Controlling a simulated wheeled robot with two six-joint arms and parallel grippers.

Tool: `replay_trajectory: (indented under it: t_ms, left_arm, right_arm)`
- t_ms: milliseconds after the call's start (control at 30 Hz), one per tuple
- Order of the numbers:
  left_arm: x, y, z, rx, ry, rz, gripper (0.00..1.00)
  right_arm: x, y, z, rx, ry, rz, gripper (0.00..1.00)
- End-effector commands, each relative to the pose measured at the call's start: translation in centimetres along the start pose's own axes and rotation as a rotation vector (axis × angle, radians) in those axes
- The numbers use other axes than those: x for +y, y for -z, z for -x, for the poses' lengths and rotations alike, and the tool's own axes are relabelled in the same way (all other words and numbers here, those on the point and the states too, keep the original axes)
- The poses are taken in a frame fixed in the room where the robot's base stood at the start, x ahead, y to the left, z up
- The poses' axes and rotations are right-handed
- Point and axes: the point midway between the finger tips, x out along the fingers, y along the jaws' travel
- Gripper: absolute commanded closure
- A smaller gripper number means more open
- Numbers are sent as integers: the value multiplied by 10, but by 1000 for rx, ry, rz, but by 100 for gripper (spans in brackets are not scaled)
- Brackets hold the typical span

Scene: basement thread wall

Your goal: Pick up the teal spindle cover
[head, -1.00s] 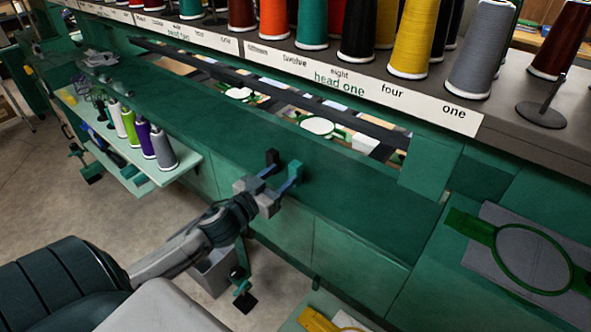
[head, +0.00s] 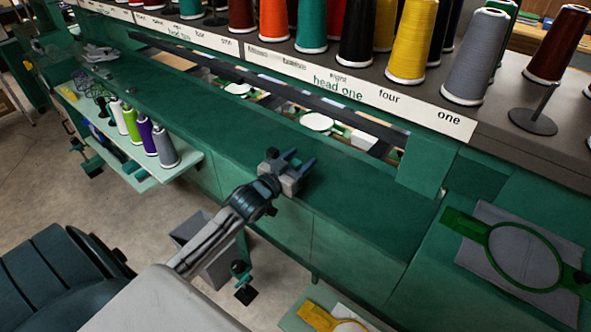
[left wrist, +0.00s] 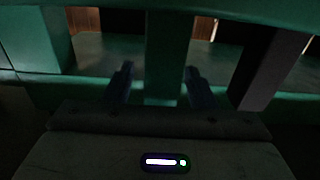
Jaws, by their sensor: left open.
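I cannot pick out a teal spindle cover for certain. A teal-green cone (head: 313,25) stands upright in the row of thread cones on the rack, and another (head: 190,8) stands farther left. A bare spindle on a dark round base (head: 534,121) stands at the rack's right. My left gripper (head: 303,160) is open and empty above the long green machine bed, below the rack label. Its two dark fingers also show apart in the left wrist view (left wrist: 158,88), with a green upright beyond them. My right gripper is not in view.
Grey, purple, green and white cones stand on a pale side shelf (head: 183,170) at left. A green embroidery hoop (head: 490,240) lies on grey cloth at right. A yellow hoop piece (head: 318,316) lies at the bottom. The green bed (head: 355,208) right of my gripper is clear.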

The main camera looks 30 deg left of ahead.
Motion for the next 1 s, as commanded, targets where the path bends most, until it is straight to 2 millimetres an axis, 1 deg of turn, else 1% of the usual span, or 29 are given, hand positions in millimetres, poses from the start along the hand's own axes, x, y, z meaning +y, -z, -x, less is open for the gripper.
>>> replay_trajectory:
  t_ms: [100,300,333,467,500,567,867,1000]
  left_arm:
    - [0,0,-4,-1,0,1,49]
    - [0,-1,-4,-1,0,0,49]
    - [0,-1,-4,-1,0,0,51]
    - [0,0,-4,-1,0,0,77]
    - [0,0,-4,-1,0,0,84]
    - [0,0,-4,-1,0,0,96]
    - [0,0,-4,0,-1,-1,96]
    - [0,7,-5,1,-1,-2,96]
  right_arm:
    - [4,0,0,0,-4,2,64]
    - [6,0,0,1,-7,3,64]
    - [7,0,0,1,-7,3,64]
    - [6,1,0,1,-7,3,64]
    - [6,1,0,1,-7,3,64]
    - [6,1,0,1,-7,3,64]
    - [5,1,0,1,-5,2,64]
    - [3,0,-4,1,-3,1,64]
